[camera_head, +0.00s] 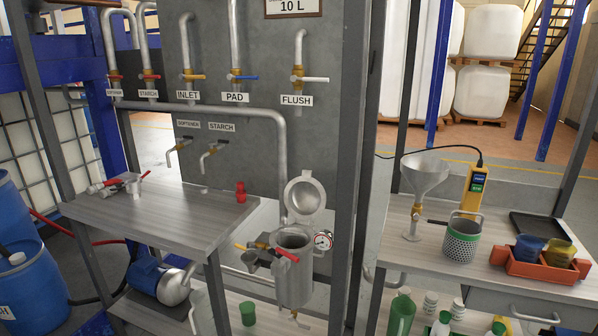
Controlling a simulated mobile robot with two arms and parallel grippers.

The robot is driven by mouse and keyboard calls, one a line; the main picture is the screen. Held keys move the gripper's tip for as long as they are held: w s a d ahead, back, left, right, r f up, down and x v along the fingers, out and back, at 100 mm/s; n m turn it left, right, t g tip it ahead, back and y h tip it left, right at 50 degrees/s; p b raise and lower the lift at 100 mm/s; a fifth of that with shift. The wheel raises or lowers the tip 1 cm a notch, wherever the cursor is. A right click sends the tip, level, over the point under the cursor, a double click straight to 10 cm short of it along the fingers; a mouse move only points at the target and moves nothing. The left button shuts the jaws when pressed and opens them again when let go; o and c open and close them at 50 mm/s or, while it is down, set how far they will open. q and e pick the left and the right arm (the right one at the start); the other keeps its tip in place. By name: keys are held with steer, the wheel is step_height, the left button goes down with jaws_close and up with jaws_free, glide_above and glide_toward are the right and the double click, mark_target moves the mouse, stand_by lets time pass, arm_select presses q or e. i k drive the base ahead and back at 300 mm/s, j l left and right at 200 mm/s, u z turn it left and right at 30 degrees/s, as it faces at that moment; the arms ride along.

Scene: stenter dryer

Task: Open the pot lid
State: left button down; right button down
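The metal pot (294,283) stands in the middle of the view, to the right of the left table. Its round lid (305,194) is raised upright behind the mouth, with its disc facing me. The pot's open mouth and dark inside show below the lid. A pressure gauge (323,240) sits at the pot's right side. A red handle (287,255) crosses the front of the pot near its rim. Neither of my grippers shows in this view.
A steel pipe (283,150) drops behind the lid. A dark upright post (347,230) stands right of the pot. The right bench carries a funnel (425,172) and a perforated cup (462,240).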

mark_target(305, 197)
steer(key=i+j+z, duration=0.1)
steer(key=i+j, duration=0.15)
steer(key=i+j+z, duration=0.15)
steer(key=j, duration=0.25)
steer(key=i+j+z, duration=0.1)
steer(key=i+j, duration=0.2)
steer(key=i+j+z, duration=0.1)
steer(key=j, duration=0.35)
steer(key=i+j+z, duration=0.15)
steer(key=j, duration=0.25)
steer(key=i, duration=0.1)
